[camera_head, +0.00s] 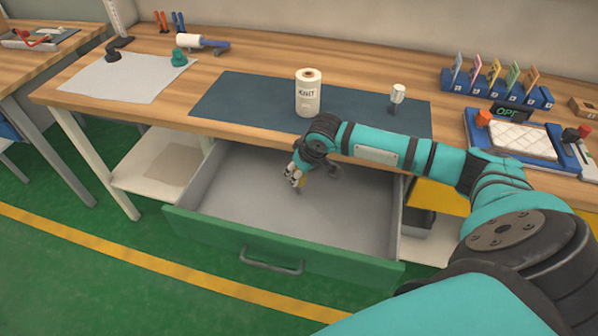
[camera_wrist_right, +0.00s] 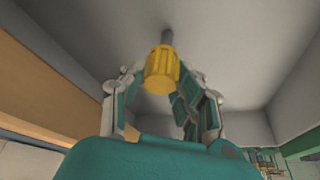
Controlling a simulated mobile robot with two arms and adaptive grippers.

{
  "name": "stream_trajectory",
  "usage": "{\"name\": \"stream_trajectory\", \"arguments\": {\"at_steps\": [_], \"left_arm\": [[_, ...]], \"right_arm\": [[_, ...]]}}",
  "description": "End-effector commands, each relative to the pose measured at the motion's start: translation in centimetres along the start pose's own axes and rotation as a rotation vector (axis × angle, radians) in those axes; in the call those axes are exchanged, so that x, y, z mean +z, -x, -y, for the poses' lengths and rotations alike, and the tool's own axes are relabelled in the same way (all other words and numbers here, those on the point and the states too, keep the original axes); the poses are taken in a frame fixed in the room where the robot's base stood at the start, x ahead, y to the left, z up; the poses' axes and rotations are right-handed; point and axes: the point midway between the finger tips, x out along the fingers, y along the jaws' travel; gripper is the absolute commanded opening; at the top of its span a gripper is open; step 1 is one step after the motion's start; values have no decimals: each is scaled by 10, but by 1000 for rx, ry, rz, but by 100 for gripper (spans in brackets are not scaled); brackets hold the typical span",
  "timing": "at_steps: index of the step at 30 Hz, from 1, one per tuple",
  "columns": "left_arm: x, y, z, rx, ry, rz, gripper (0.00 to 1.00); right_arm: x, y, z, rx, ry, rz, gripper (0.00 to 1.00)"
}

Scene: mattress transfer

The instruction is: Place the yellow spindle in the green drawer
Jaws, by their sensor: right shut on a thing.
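The green drawer (camera_head: 285,246) is pulled open below the workbench, with a grey inside. My right gripper (camera_head: 299,182) reaches down into the drawer opening from the bench side. It is shut on the yellow spindle, which shows in the right wrist view (camera_wrist_right: 162,72) between the fingers. The spindle has a ribbed yellow body and a grey shaft pointing toward the drawer floor. Whether the shaft touches the floor cannot be told. In the head view, the gripper hides most of the spindle. My left gripper is not in view.
On the bench, a dark mat (camera_head: 235,100) carries a white labelled cone (camera_head: 308,92) and a small white spool (camera_head: 397,94). A blue rack (camera_head: 497,90) with coloured cards and a white pad (camera_head: 520,140) are at right. The drawer is otherwise clear.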

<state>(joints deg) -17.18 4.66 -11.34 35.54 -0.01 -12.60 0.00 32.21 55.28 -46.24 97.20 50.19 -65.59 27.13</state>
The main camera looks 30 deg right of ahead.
Motion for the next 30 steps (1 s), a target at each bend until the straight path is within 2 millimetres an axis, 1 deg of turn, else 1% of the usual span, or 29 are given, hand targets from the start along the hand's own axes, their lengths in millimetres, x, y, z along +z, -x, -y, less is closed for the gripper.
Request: {"name": "stream_trajectory", "arguments": {"at_steps": [2, 3, 7, 16, 19, 23, 30], "left_arm": [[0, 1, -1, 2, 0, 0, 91], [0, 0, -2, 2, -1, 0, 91], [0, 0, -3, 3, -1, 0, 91], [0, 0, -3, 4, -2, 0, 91], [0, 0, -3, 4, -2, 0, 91], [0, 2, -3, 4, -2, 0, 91], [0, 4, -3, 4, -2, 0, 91]], "right_arm": [[1, -2, 0, -1, 0, 1, 0], [1, -2, 0, -1, 0, 1, 34], [1, -2, 0, 0, 0, 1, 51], [0, 0, 0, 0, 0, -1, 52], [-1, 8, -1, 1, 0, -2, 52], [-1, 30, -1, 1, 2, -2, 52], [-1, 82, -1, 1, 1, -2, 52]]}}
